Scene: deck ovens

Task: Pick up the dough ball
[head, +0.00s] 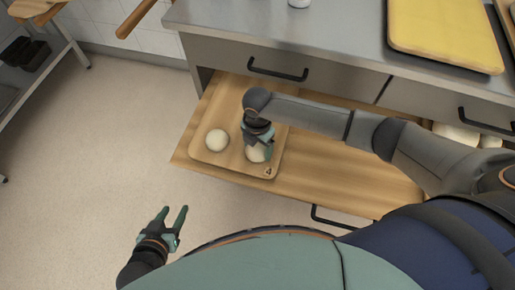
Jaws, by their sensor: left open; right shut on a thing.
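Two pale dough balls are on a wooden board (204,160) that lies on an open wooden drawer. One dough ball (216,140) rests free on the left of the board. My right gripper (259,150) points down at the board and is shut on the other dough ball (255,154), which is partly hidden by the fingers. I cannot tell whether the held ball still touches the board. My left gripper (174,222) is open and empty over the floor, left of and below the drawer.
The drawer (325,180) juts out below a steel counter (290,25). A tray with a yellow slab (445,30) is on the counter at the right. Pale round items (456,134) sit at the drawer's right end. Open floor (80,180) lies to the left.

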